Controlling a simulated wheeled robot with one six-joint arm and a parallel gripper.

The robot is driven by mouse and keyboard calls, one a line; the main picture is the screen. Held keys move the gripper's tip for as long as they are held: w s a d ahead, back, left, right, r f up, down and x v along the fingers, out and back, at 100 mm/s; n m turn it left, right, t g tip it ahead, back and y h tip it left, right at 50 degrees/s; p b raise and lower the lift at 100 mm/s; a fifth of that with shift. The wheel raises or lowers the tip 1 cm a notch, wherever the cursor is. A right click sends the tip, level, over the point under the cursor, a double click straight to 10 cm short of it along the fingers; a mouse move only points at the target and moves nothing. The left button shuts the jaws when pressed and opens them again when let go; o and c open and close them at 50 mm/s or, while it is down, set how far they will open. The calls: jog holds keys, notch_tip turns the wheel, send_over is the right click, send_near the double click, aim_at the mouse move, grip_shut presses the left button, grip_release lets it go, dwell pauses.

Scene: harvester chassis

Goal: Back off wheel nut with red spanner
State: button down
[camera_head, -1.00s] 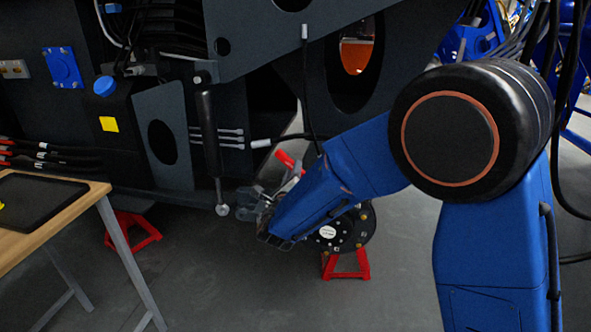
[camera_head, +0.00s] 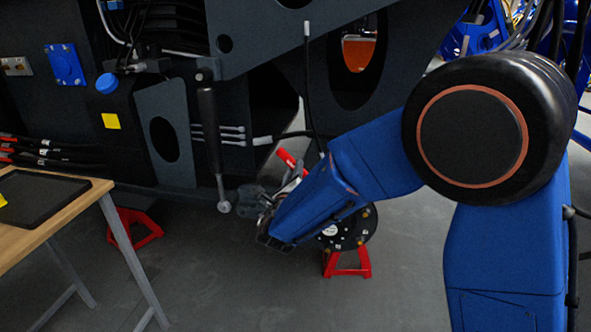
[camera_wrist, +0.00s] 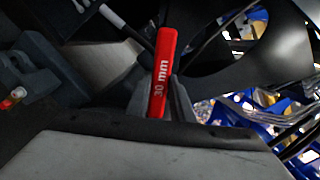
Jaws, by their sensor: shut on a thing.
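The red spanner (camera_head: 286,158) shows its red handle end just above my gripper in the head view. In the wrist view the red spanner (camera_wrist: 162,72) carries the marking "30 mm" and stands between the fingers of my gripper (camera_wrist: 160,100), which is shut on it. In the head view my gripper (camera_head: 268,200) is left of the wheel hub (camera_head: 345,232), a dark round flange with small nuts round its face. My forearm covers the hub's upper left part. The spanner's far end and any contact with a nut are hidden.
The dark chassis (camera_head: 177,125) hangs above and behind my gripper, with a rod (camera_head: 212,150) close to its left. Red stands (camera_head: 347,263) are under the hub and at the left. A wooden table (camera_head: 75,212) stands at left. The floor in front is clear.

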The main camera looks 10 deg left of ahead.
jog(key=s, duration=0.9)
jog(key=shift+s+a, duration=0.15)
jog(key=shift+s, duration=0.1)
dwell(0.4)
dwell(0.8)
